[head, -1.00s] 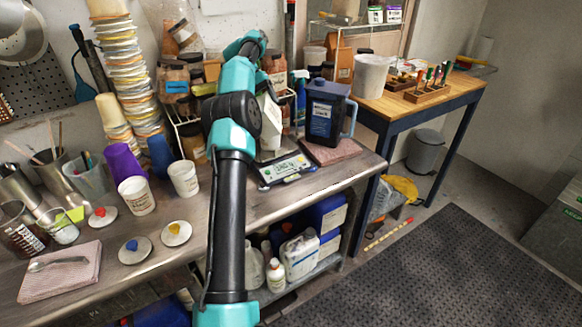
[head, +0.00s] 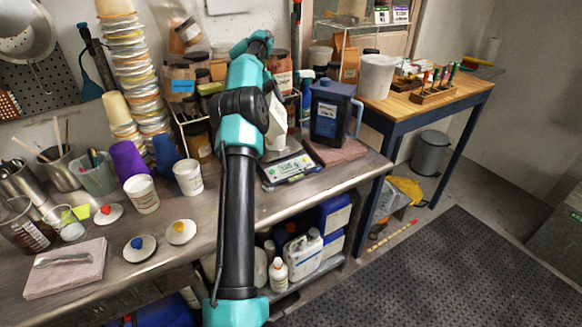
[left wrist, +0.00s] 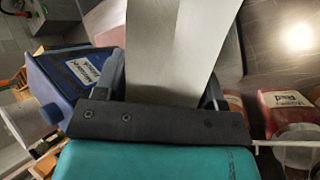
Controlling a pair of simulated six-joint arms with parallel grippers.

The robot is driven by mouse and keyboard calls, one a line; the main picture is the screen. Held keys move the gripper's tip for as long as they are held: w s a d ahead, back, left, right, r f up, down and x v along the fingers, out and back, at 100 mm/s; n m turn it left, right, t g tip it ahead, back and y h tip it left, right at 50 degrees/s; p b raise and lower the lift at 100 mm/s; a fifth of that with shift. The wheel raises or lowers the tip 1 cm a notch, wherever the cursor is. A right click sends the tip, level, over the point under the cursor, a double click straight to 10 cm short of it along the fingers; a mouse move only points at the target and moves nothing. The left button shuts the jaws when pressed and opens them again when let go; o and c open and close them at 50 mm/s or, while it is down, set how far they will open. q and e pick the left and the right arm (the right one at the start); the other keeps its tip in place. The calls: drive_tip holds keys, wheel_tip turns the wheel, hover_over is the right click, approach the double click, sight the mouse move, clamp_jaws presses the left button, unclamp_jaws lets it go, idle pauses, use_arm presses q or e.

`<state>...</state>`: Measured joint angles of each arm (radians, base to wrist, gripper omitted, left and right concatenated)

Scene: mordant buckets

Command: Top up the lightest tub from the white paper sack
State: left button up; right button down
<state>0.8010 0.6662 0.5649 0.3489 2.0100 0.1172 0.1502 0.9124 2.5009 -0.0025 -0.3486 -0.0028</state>
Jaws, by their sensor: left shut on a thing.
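My left gripper (left wrist: 163,90) is shut on the white paper sack (left wrist: 168,45), which fills the middle of the left wrist view. In the head view the sack (head: 276,124) is tilted beside my arm, above a digital scale (head: 289,168). A pale tub (head: 275,150) partly shows on the scale below the sack, mostly hidden by my arm. The sack's mouth and any falling powder cannot be made out. Two more white tubs (head: 142,194) (head: 188,178) stand on the bench to the left. My right gripper is not in view.
A dark blue jug (head: 330,112) stands on a folded cloth right of the scale. Stacked cups (head: 122,60) and jars crowd the back.

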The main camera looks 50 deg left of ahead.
use_arm(q)
drive_tip(key=shift+r, duration=0.1)
idle(0.8)
drive_tip(key=shift+s+d+r+m+t+y, duration=0.2)
drive_tip(key=shift+d+r+t+y, duration=0.15)
drive_tip(key=shift+r, duration=0.25)
drive_tip(key=shift+s+d+r+m+t+y, duration=0.15)
drive_tip(key=shift+s+r+t+y, duration=0.1)
drive_tip(key=shift+r+y, duration=0.3)
drive_tip(key=shift+w, duration=0.1)
drive_tip(key=shift+m+t+y, duration=0.25)
drive_tip(key=shift+t+y, duration=0.45)
drive_tip(key=shift+y, duration=0.2)
drive_tip(key=shift+s+d+r, duration=0.15)
drive_tip(key=shift+d+r, duration=0.05)
drive_tip(key=shift+r, duration=0.65)
drive_tip(key=shift+s+d+r, duration=0.15)
drive_tip(key=shift+r, duration=0.7)
drive_tip(key=shift+s+d+r, duration=0.15)
drive_tip(key=shift+d+r, duration=0.05)
drive_tip(key=shift+r, duration=0.65)
